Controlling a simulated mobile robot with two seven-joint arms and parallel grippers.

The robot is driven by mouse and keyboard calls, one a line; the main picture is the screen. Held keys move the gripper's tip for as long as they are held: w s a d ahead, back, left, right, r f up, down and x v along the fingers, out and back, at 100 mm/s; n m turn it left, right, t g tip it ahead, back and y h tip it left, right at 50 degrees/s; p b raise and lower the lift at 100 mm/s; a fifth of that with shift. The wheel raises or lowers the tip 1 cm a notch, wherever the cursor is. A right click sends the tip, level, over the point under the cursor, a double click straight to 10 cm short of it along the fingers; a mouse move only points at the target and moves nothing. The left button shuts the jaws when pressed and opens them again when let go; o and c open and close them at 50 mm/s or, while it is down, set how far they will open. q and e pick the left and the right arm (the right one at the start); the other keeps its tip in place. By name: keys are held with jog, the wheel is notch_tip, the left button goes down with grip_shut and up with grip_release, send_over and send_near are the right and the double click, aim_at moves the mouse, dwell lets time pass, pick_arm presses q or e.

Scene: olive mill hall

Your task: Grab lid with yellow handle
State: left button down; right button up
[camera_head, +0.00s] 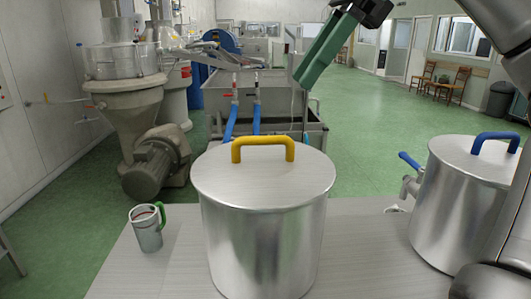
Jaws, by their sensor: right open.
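The lid (225,182) with the yellow handle (262,142) sits flat on a large steel pot (263,250) at the middle of the table. The handle is an upright arch over the lid's centre, with nothing around it. My right gripper (304,75) is open, with green fingers pointing down and left. It appears above and slightly right of the yellow handle, clear of it and empty. Its two fingers overlap from this angle, so the gap hardly shows. My left gripper is out of view.
A second steel pot (450,215) with a blue-handled lid (497,142) and a blue-levered tap stands right, partly behind my arm. A steel mug (147,232) with a green handle stands left. Mill machinery (140,110) stands behind.

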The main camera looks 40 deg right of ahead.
aim_at(263, 140)
jog(key=b+x, duration=0.1)
jog(key=x, duration=0.5)
jog(key=shift+w+f, duration=0.1)
jog(key=shift+w, duration=0.05)
jog(key=shift+x, duration=3.1)
jog(key=shift+d, duration=0.1)
jog(key=shift+c, duration=0.2)
grip_shut()
